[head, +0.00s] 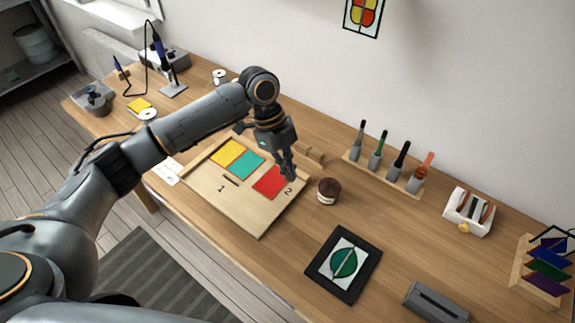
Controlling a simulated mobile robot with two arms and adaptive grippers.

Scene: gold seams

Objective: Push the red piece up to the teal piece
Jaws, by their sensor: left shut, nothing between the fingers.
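The red piece (268,182) lies flat on the light wooden board (235,206), near the printed "2". The teal piece (246,165) lies to its upper left, with a strip of bare board between them. A yellow piece (227,152) lies beside the teal one on its far side. My left gripper (289,177) is shut and empty, pointing down at the red piece's right edge. Its fingertips overlap that edge in the picture; I cannot tell whether they touch it. My right gripper is not in view.
A small dark-topped jar (328,190) stands right of the board. A tool rack (384,174) stands behind it. A black-framed panel (343,263) lies in front. A soldering iron stand (172,88) is at far left. Bare table lies between jar and rack.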

